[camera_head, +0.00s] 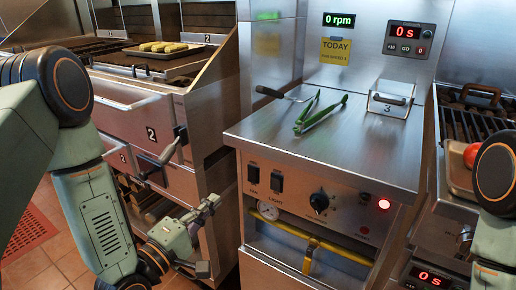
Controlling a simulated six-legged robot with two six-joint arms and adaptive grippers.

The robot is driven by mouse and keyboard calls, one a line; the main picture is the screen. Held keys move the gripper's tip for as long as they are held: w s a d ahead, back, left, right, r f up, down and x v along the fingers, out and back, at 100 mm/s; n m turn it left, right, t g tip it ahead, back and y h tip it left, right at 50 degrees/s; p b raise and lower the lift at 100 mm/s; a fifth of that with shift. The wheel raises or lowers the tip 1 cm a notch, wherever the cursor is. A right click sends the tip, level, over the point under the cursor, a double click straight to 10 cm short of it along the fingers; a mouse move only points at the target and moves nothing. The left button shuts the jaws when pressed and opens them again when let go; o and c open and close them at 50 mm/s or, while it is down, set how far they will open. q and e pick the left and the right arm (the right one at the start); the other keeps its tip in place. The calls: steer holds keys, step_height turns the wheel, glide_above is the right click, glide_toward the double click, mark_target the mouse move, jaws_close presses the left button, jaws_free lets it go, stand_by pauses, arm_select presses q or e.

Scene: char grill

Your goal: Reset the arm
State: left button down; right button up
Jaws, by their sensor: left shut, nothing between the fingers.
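My left arm comes in from the left and bends down. My left gripper (208,206) is low in front of the grill's front, left of the metal counter's control panel. It is shut and holds nothing. My right arm shows only as a link (492,215) at the right edge. My right gripper is out of view.
A grill with a tray of yellow food (163,47) stands at the left. A red item (470,155) lies near my right arm. Floor shows at lower left.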

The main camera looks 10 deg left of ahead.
arm_select(q)
steer(key=s+a+f+m+g+y, duration=0.1)
steer(key=s+f+m+g+y, duration=0.1)
steer(key=s+f+m+g, duration=0.45)
steer(key=s+f+m+g+y, duration=0.2)
steer(key=f+m+g, duration=0.1)
steer(key=f, duration=0.7)
steer(key=s+a+f+m+g+y, duration=0.1)
steer(key=s+f+g, duration=0.3)
steer(key=s, duration=0.6)
steer(key=s+f+m+g+y, duration=0.1)
steer(key=s+f+m+g, duration=0.2)
steer(key=s, duration=0.8)
steer(key=shift+s+a+f+g, duration=0.2)
steer(key=shift+a+f+g, duration=0.2)
steer(key=shift+f+g, duration=0.15)
